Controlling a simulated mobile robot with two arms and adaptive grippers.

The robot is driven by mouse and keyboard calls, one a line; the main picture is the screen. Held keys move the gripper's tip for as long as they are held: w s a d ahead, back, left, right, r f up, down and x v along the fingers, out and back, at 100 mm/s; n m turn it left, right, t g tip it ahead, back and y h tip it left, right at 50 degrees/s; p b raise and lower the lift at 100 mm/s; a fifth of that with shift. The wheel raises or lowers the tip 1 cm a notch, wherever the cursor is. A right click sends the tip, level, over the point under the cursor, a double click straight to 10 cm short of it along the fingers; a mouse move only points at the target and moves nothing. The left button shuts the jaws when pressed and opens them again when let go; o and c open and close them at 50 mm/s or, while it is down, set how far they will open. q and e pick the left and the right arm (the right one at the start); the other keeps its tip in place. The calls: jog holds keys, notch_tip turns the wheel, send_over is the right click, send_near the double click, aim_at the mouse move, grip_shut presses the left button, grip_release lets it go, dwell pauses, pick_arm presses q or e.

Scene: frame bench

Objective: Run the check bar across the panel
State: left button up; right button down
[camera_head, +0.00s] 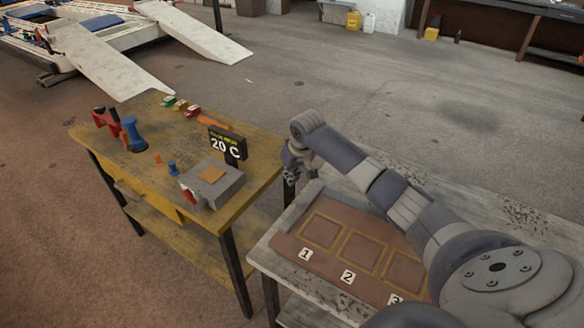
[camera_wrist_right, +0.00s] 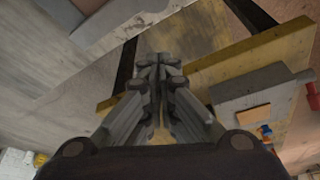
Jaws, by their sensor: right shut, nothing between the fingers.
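The panel (camera_head: 290,243) is a brown board on the grey bench at the lower right. It has yellow square outlines and number cards 1, 2 and 3, and my right arm hides part of its right side. A grey bar (camera_head: 298,206), which looks like the check bar, lies along the panel's left edge. My right gripper (camera_head: 290,178) is just beyond the far end of this bar, close to the gap between the benches. I cannot tell whether it touches the bar. In the wrist view its fingers (camera_wrist_right: 160,62) are closed together and empty. My left gripper is out of view.
A yellow bench (camera_head: 258,190) stands to the left. It carries a grey block (camera_head: 223,191) with an orange square, a black "20 C" sign (camera_head: 228,146), a blue-handled tool (camera_head: 131,134) and several small coloured pieces. Open floor lies behind both benches.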

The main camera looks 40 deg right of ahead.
aim_at(303, 202)
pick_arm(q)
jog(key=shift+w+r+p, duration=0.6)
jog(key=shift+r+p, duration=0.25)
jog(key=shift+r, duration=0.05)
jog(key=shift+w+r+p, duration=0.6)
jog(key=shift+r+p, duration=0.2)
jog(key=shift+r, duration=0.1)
pick_arm(e)
jog(key=shift+s+a+f, duration=0.1)
jog(key=shift+s+f, duration=0.25)
jog(key=shift+f, duration=0.4)
jog(key=shift+s+f, duration=0.35)
jog(key=shift+f, duration=0.35)
jog(key=shift+s+a+f, duration=0.1)
jog(key=shift+s+f, duration=0.25)
jog(key=shift+f, duration=0.4)
